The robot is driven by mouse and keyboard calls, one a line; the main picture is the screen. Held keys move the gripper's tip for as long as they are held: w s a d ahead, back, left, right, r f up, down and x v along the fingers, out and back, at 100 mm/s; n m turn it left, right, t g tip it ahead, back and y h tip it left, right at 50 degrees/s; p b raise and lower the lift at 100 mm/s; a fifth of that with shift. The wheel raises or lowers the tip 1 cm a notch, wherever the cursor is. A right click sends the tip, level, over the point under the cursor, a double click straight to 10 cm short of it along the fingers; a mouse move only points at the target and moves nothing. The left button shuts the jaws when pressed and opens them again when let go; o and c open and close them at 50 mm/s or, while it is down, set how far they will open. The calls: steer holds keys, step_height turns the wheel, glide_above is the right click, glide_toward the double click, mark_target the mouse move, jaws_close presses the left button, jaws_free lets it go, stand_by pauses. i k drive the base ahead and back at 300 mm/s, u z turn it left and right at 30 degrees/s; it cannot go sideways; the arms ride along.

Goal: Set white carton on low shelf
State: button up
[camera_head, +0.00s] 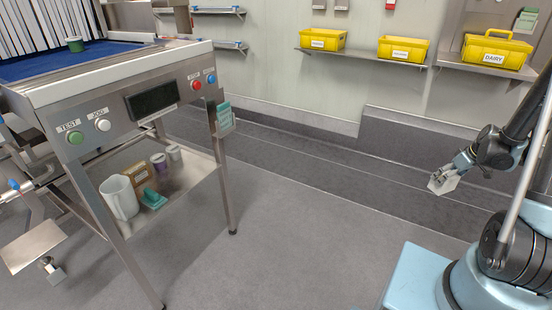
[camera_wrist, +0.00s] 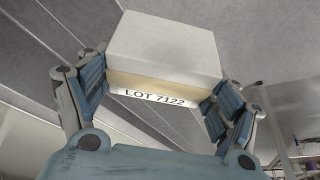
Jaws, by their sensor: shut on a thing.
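The white carton (camera_head: 443,181) is in my gripper (camera_head: 452,172) at the right of the head view, in the air over the floor. In the wrist view the carton (camera_wrist: 165,45) is a pale box with a "LOT 7122" label on the side facing the camera. The blue pads of my gripper (camera_wrist: 158,95) are shut on its left and right sides. The low shelf (camera_head: 188,184) is under the steel conveyor stand at the left, well apart from my gripper. Its right part looks bare.
On the low shelf stand a white jug (camera_head: 119,197), a teal scoop-like item (camera_head: 153,199), a brown box (camera_head: 140,173), a purple-topped tub (camera_head: 158,161) and a white cup (camera_head: 174,153). Stand legs (camera_head: 226,190) flank it. Yellow bins (camera_head: 403,49) sit on wall shelves. The middle floor is clear.

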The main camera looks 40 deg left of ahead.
mark_target(175, 183)
steer(key=z, duration=0.3)
steer(key=k, duration=1.85)
steer(key=u, duration=1.65)
steer(key=i, duration=1)
steer(key=z, duration=0.05)
